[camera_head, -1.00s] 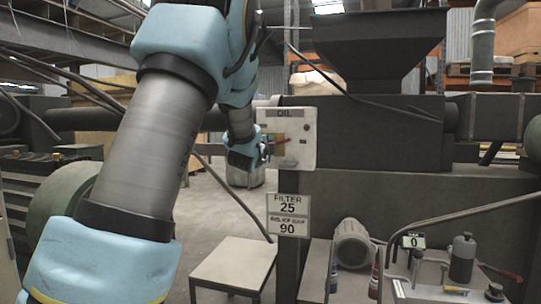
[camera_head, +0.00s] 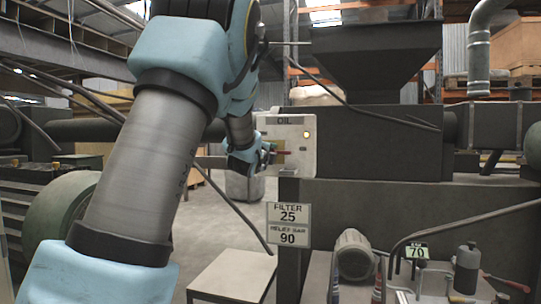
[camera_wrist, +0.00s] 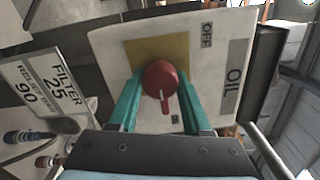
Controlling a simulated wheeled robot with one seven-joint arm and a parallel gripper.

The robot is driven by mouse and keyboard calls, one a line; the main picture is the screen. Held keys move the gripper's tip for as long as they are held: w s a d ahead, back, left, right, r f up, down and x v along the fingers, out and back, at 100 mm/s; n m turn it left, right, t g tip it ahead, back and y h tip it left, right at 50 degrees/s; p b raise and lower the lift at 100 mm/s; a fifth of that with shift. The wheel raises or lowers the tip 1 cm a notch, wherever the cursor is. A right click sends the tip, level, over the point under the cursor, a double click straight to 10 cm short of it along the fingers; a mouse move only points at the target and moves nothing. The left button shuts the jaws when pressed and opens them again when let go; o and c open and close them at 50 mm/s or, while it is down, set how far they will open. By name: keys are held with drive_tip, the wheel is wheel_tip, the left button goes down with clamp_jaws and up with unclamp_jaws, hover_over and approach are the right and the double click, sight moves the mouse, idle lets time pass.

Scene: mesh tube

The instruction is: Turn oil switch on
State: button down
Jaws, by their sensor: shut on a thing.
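The oil switch is a red rotary knob (camera_wrist: 160,82) on a yellow plate (camera_wrist: 150,54) in the wrist view. It is on a white panel (camera_wrist: 110,38) labelled OIL, with an OFF label at the upper right. The knob's handle points down in that view, away from OFF. My gripper (camera_wrist: 160,92) has its teal fingers on both sides of the knob and is shut on it. My gripper (camera_head: 268,155) covers part of the switch there.
A sign (camera_head: 288,214) reading FILTER 25 and 90 hangs below the panel. A gauge display (camera_head: 416,251) at the lower right reads 70.

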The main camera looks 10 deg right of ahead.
drive_tip(key=shift+c, duration=1.7)
unclamp_jaws()
drive_tip(key=shift+s, duration=0.1)
drive_tip(key=v, duration=1)
drive_tip(key=shift+s, duration=0.3)
drive_tip(key=shift+a, duration=0.15)
